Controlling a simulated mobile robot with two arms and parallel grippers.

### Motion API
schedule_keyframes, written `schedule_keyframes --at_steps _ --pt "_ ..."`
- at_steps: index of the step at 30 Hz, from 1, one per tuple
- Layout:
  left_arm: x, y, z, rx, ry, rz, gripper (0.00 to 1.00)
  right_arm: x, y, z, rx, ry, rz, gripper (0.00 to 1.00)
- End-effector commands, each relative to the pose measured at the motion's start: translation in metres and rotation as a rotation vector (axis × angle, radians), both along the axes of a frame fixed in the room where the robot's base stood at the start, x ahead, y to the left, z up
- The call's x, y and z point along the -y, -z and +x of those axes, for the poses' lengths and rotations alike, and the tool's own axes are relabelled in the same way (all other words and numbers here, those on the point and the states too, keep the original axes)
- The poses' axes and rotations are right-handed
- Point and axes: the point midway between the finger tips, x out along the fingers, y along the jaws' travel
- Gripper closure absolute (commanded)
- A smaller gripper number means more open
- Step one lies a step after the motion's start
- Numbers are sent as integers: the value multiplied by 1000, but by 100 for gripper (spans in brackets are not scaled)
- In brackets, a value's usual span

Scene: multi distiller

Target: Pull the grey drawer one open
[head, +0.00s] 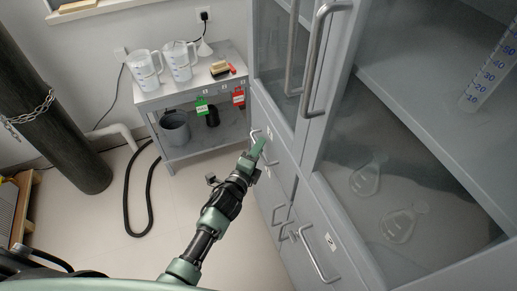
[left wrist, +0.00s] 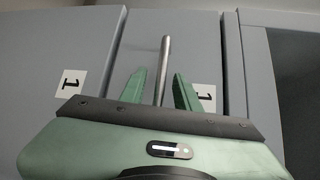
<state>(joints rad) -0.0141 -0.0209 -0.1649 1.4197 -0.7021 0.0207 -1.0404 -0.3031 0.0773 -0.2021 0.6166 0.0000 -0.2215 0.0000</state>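The grey drawer one (head: 285,170) is in the upper row of the grey cabinet's lower section, and its front looks closed. Its metal bar handle (left wrist: 164,55) stands between my left gripper's fingers in the left wrist view. My left gripper (head: 257,148) is at the drawer front in the head view and covers part of the handle. Its two green fingers (left wrist: 160,84) are open, one on each side of the bar, with gaps visible. My right gripper is not in view.
Glass doors with long handles (head: 318,60) are above the drawers. More drawer handles (head: 318,255) are lower on the cabinet. A grey cart (head: 190,92) with jugs stands at the back. A black hose (head: 128,195) lies on the otherwise open floor to the left.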

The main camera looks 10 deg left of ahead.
Motion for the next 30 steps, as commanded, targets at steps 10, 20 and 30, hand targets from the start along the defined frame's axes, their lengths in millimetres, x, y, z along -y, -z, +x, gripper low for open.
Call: schedule_keyframes --at_steps 10,20,30 --pt "1 1 2 -1 0 -1 85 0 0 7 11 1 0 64" --pt "1 1 2 -1 0 -1 100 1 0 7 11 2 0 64" --pt "1 1 2 -2 1 -1 100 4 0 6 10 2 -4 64"
